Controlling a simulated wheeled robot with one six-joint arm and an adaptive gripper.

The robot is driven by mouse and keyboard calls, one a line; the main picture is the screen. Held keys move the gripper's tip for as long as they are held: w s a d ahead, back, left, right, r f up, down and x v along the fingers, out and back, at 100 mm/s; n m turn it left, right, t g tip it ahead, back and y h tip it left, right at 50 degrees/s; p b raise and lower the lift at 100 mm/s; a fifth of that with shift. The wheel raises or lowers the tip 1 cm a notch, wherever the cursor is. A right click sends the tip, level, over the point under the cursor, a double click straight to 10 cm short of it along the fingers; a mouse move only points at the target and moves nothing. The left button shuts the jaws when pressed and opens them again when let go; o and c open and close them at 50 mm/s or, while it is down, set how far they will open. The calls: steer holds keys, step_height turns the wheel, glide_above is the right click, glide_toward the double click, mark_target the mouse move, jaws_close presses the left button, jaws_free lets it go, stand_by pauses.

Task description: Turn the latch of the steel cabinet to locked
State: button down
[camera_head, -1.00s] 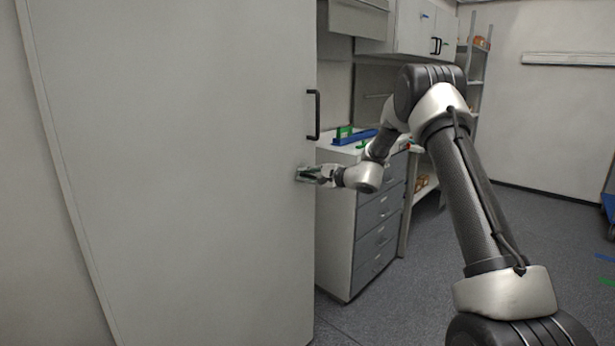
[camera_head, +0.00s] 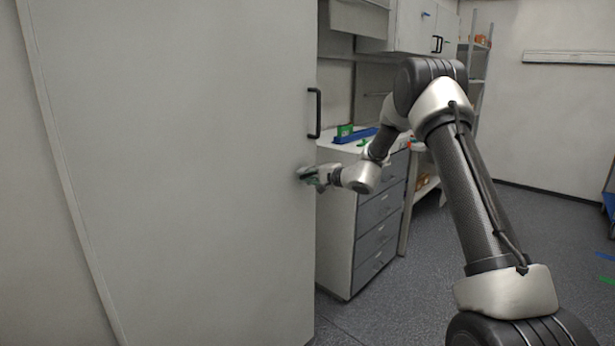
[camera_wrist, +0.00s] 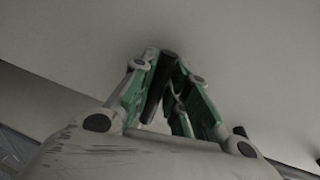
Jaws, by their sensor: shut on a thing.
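The steel cabinet (camera_head: 180,150) is a tall pale grey door filling the left of the head view, with a black bar handle (camera_head: 314,113) near its right edge. My gripper (camera_head: 306,174) is at the door's right edge, below that handle. In the wrist view my gripper (camera_wrist: 165,75) is shut on the latch (camera_wrist: 160,85), a dark bar between its green-sided fingers. The latch looks tilted in that view. In the head view my fingers hide the latch, so its exact position cannot be told there.
A drawer unit (camera_head: 378,240) stands right of the cabinet, with blue and green items (camera_head: 354,136) on top. Wall cupboards (camera_head: 412,28) and a shelf rack (camera_head: 482,60) are behind. My arm spans the middle right. The grey floor (camera_head: 530,230) at right is mostly open.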

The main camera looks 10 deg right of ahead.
steer(key=shift+s+a+f, duration=0.1)
steer(key=shift+s+f, duration=0.05)
steer(key=shift+f, duration=0.2)
steer(key=c, duration=1.5)
jaws_free()
steer(key=shift+o, duration=0.2)
steer(key=shift+r, duration=0.1)
steer(key=shift+r, duration=0.1)
steer(key=v, duration=1.1)
steer(key=shift+s+d, duration=0.25)
steer(key=shift+d, duration=0.1)
